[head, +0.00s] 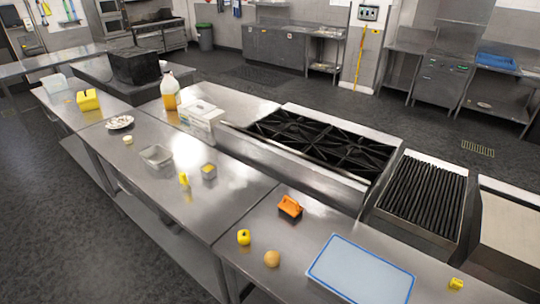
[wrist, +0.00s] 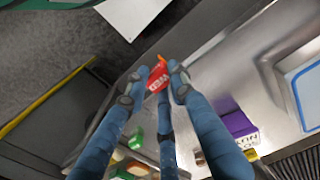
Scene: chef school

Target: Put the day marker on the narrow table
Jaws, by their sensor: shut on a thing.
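My gripper (wrist: 155,82) shows in the wrist view, with blue fingers closed around a small red piece. This red day marker (wrist: 158,77) has white lettering, hard to read, and an orange tip sticks out beyond it. The fingers hide part of it. Neither my gripper nor this marker can be seen in the head view. Steel tables run through the head view: a near one (head: 278,222), a middle one (head: 218,210) and a far left one (head: 62,106). I cannot tell which is the narrow table.
In the wrist view, a purple box (wrist: 238,124) with lettering and a green thing (wrist: 137,138) lie beyond the fingers. In the head view, a blue-rimmed board (head: 360,272), an orange item (head: 290,207) and small yellow items occupy the tables. A stove (head: 315,145) stands behind. The left floor is clear.

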